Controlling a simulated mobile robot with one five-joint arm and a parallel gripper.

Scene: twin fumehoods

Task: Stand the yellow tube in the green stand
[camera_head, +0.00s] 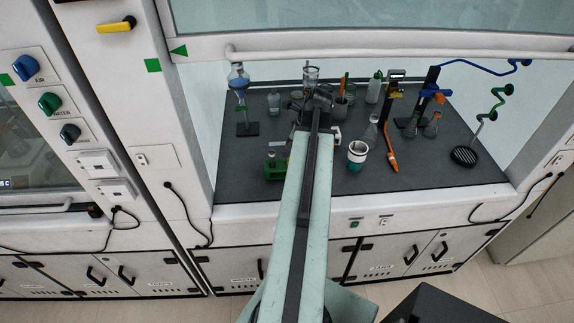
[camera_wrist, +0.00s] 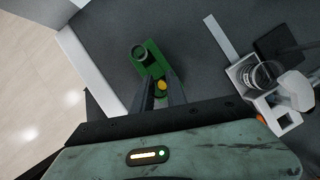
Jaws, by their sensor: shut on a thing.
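The green stand (camera_wrist: 152,62) lies ahead of my fingers in the wrist view, with a dark round ring or opening at its far end. It also shows in the head view (camera_head: 275,168) on the worktop, left of my arm. My gripper (camera_wrist: 161,88) is shut on the yellow tube (camera_wrist: 160,86), seen end-on as a small yellow spot between the fingertips. The tube overlaps the near end of the stand in the wrist view. I cannot tell whether it is above the stand or inside it. My arm hides the fingers in the head view.
A white-and-teal cup (camera_head: 357,155) stands right of my arm. A flask on a stand (camera_head: 239,85) is behind, at the left. Flasks, bottles and an orange-handled tool (camera_head: 391,150) fill the right side. The worktop's front strip (camera_head: 420,175) is clear.

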